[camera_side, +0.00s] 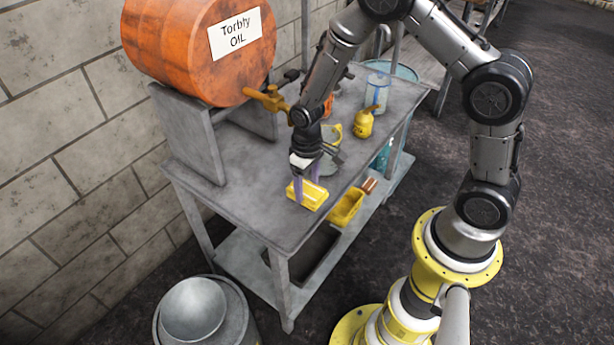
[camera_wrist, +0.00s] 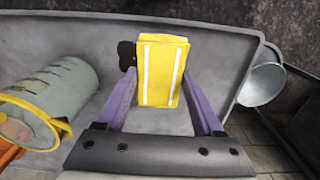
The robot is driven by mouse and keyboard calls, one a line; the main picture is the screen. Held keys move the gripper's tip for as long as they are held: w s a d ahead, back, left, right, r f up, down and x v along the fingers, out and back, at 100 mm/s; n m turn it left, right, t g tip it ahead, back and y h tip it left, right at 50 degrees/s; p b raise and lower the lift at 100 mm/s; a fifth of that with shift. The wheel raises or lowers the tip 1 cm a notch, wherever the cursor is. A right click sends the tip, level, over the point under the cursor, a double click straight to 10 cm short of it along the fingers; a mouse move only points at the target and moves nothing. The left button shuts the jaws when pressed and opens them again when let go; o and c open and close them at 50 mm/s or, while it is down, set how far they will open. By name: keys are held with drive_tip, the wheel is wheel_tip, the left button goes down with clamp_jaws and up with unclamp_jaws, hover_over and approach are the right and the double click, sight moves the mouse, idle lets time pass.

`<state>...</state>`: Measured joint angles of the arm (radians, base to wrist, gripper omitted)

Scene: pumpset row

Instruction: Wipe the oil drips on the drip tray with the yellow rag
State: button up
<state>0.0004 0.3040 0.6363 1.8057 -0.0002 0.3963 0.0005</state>
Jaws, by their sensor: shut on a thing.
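The yellow rag (camera_side: 308,196) looks like a folded yellow block with pale stripes. My gripper (camera_side: 305,181) points down and is shut on it, near the front edge of the bench. In the wrist view the rag (camera_wrist: 161,70) sits between the two purple fingers of my gripper (camera_wrist: 159,88). I cannot tell whether the rag touches the bench top or hangs just above it. A dark shallow tray (camera_side: 308,252) lies on the lower shelf; I cannot tell whether it is the drip tray.
An orange oil drum (camera_side: 180,50) with a brass tap (camera_side: 266,98) rests on a cradle on the grey bench (camera_side: 245,200). A jug (camera_wrist: 50,95) stands beside my gripper. A yellow oil can (camera_side: 364,123) stands farther back. A yellow bin (camera_side: 345,208) is below.

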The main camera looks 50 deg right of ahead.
sight(314, 185)
wheel_tip(314, 185, down, 2)
drive_tip(key=shift+f, duration=0.2)
drive_tip(key=d, duration=0.4)
drive_tip(key=shift+d, duration=1)
drive_tip(key=shift+a, duration=0.15)
drive_tip(key=shift+a, duration=1.4)
drive_tip(key=shift+f, duration=0.65)
idle(0.4)
